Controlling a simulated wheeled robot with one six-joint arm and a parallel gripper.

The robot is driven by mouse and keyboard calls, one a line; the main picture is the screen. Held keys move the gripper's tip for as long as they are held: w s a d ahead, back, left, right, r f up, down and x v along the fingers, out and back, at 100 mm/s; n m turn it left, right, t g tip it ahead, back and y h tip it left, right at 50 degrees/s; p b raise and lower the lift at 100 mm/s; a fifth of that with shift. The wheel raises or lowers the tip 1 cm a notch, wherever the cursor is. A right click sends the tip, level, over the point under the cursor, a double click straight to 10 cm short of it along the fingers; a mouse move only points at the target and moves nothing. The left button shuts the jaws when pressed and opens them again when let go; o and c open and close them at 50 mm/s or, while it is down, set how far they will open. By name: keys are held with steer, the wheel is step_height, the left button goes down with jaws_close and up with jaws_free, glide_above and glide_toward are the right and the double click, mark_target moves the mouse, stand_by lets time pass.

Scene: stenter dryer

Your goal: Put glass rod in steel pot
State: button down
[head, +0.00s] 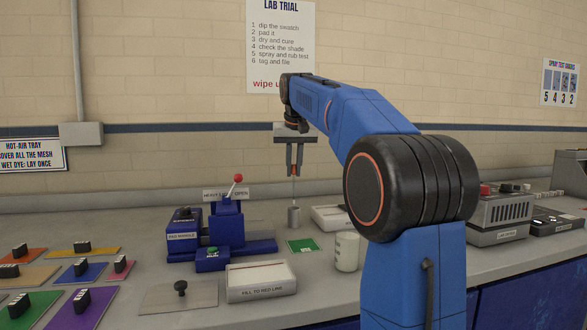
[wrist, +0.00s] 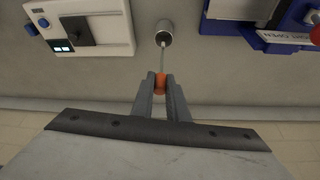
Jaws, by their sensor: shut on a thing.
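My gripper (head: 294,173) points down above the bench and is shut on the glass rod (head: 294,191), a thin pale rod. In the wrist view, my gripper (wrist: 160,84) closes on the rod's orange grip, and the thin rod (wrist: 163,58) runs towards the pot. The steel pot (head: 294,216), a small grey cylinder, stands upright on the bench straight below; it also shows in the wrist view (wrist: 165,27). The rod's lower end meets the pot's mouth in both views. I cannot tell how far inside it is.
A blue padding mangle (head: 228,222) with a red-knobbed lever stands left of the pot. A white tray (head: 261,292), a green swatch (head: 301,246) and a pale beaker (head: 347,252) are nearer. A white device (head: 329,216) sits just right of the pot.

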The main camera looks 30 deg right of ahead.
steer(key=shift+f, duration=0.15)
steer(key=shift+f, duration=3.3)
steer(key=c, duration=1.3)
jaws_free()
steer(key=shift+o, duration=0.2)
steer(key=shift+r, duration=3)
